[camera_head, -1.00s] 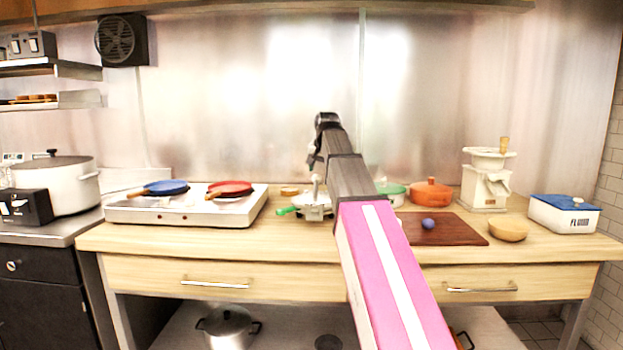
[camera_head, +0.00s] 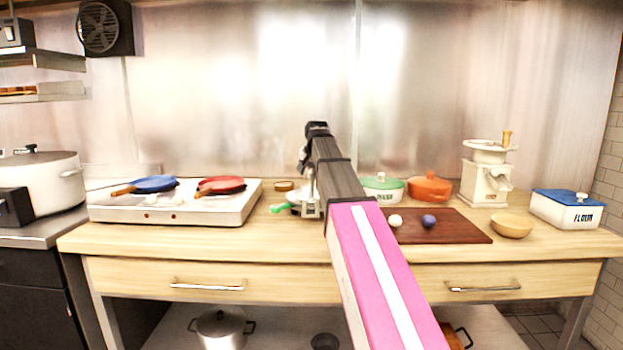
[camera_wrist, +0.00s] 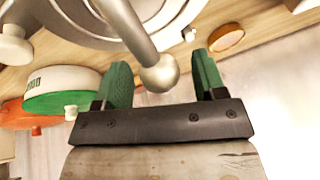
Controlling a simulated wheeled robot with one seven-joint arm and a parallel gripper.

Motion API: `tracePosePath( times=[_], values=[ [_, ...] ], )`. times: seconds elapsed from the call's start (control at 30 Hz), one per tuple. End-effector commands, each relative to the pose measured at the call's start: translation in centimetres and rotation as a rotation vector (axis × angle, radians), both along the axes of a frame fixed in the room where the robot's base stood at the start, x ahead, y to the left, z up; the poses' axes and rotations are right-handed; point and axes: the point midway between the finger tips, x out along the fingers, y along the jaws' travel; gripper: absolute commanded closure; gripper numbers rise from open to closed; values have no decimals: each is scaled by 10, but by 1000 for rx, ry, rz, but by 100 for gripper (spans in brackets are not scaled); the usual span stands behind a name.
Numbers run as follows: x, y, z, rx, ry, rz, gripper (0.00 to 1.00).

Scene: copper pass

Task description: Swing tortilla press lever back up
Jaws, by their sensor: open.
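The tortilla press (camera_head: 300,197) stands on the wooden counter, partly hidden behind my arm in the head view. In the wrist view its round metal plates (camera_wrist: 70,28) fill the top, and its lever (camera_wrist: 128,25) reaches toward my gripper and ends in a round knob (camera_wrist: 160,75). My gripper (camera_wrist: 163,68) is open, with one green-padded finger on each side of the knob in that view. A gap shows between the knob and each finger; I cannot tell the depth exactly. In the head view my gripper is mostly hidden by the wrist.
A white hob (camera_head: 180,205) with blue and red pans is left. Right are a lidded white pot (camera_head: 382,192), an orange pot (camera_head: 429,189), a brown board (camera_head: 455,228) with two balls, a grinder (camera_head: 487,180), a bowl (camera_head: 511,226) and a flour box (camera_head: 566,210). Bare counter lies in front.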

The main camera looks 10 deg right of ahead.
Motion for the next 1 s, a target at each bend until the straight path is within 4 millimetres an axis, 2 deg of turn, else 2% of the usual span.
tracePosePath(
  times=[0.2, 0.57, 0.63, 0.77, 0.8, 1.0],
  values=[
    [9, 0, -18, 0, 0, 0, 36],
    [10, 1, -21, 0, -1, 0, 36],
    [10, 1, -21, 0, -1, 0, 52],
    [10, 1, -21, 0, 0, 0, 94],
    [10, 1, -21, 0, 0, 0, 100],
    [13, 1, -19, -3, -13, 0, 100]
  ],
)
